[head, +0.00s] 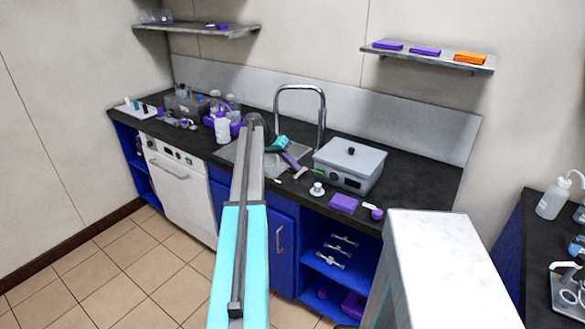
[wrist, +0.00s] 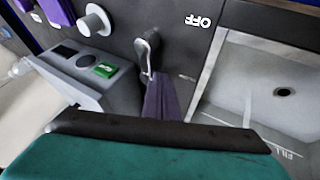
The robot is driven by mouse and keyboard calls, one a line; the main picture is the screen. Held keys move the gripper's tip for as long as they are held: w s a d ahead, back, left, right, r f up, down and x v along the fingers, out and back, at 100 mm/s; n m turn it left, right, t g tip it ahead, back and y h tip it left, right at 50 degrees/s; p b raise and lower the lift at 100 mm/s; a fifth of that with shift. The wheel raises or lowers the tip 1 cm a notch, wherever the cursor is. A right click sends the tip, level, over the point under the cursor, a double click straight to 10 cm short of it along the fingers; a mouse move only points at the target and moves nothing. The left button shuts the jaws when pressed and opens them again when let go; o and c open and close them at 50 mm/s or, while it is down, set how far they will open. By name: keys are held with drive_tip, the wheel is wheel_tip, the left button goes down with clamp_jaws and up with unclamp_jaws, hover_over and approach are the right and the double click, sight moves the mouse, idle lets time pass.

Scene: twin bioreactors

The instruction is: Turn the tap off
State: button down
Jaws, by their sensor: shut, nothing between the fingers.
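The tap has a tall chrome spout (head: 322,105) arching over the sink (head: 228,152) in the head view. Its lever has a purple grip (head: 291,160) and a chrome base at the counter. In the wrist view the purple grip (wrist: 160,98) runs from the chrome base down towards my gripper (wrist: 160,130). An OFF label (wrist: 198,20) is on the counter, up and right of the base; the lever does not point at it. My gripper (head: 278,143) is shut and empty, by the grip's far end. Whether they touch cannot be told.
A grey box with a green switch (head: 350,164) stands close right of the lever. A small white round-topped item (head: 317,190) and a purple box (head: 343,203) lie near the front edge. Bottles and containers (head: 222,128) crowd the counter left of the sink.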

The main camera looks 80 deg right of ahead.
drive_tip(key=shift+w+d, duration=0.2)
drive_tip(key=shift+w, duration=0.15)
drive_tip(key=w, duration=0.1)
drive_tip(key=w+d, duration=0.1)
drive_tip(key=shift+w+d, duration=0.25)
drive_tip(key=shift+w, duration=0.05)
drive_tip(key=v, duration=0.3)
drive_tip(key=shift+r+p, duration=0.2)
drive_tip(key=shift+p, duration=0.1)
drive_tip(key=d+p+v, duration=0.1)
drive_tip(key=p+v, duration=0.5)
drive_tip(key=p, duration=0.4)
drive_tip(key=shift+w+a+r, duration=0.2)
drive_tip(key=shift+w+a, duration=0.2)
